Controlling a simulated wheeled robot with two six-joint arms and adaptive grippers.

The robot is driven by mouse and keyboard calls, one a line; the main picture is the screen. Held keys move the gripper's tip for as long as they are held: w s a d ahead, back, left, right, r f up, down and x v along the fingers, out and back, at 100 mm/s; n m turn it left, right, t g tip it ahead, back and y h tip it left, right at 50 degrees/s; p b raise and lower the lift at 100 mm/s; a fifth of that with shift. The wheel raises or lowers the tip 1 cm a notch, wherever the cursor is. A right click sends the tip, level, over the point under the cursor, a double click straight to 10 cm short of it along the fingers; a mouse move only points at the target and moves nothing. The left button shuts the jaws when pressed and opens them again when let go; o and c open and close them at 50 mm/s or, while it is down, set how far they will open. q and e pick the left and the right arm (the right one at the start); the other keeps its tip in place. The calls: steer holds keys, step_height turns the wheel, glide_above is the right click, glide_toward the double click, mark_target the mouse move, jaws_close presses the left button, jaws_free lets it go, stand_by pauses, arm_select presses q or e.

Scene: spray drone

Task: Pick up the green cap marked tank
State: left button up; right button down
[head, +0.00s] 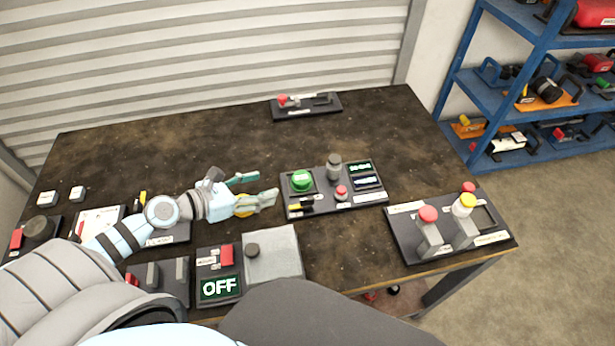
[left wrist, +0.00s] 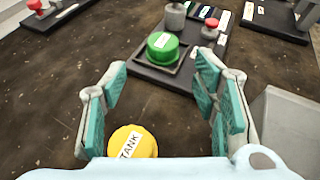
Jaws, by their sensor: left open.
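A round green cap (head: 301,180) with a white label sits on the left part of a dark panel (head: 332,210) in the middle of the table. In the left wrist view the green cap (left wrist: 162,47) rests in a square recess; I cannot read its label clearly. A yellow cap (left wrist: 132,143) with a label reading TANK lies nearer my left gripper, low between its fingers in that view; it partly shows in the head view (head: 243,210). My left gripper (head: 262,187) is open and empty, left of the green cap, fingers pointing towards it. My right gripper is not in view.
A grey knob (head: 334,167) and a red button (head: 341,192) stand right of the green cap. A grey box (head: 272,255) and an OFF display (head: 220,288) are at the front. A panel with red and yellow-topped levers (head: 406,230) is at right. The table's back is mostly clear.

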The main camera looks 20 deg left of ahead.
arm_select(q)
glide_toward(300, 179)
steer(key=shift+w+d+f, duration=0.15)
steer(key=shift+w, duration=0.4)
steer(key=shift+w+d+f, duration=0.15)
steer(key=shift+w+d, duration=0.05)
steer(key=shift+w, duration=0.35)
steer(key=b+x, duration=0.3)
steer(key=x, duration=0.5)
steer(key=shift+s+f, duration=0.1)
steer(key=shift+s, duration=0.05)
steer(key=shift+w+d, duration=0.25)
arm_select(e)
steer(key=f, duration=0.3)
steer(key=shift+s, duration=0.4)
arm_select(q)
steer(key=shift+s+f, duration=0.1)
steer(key=shift+f, duration=0.05)
steer(key=c, duration=1.2)
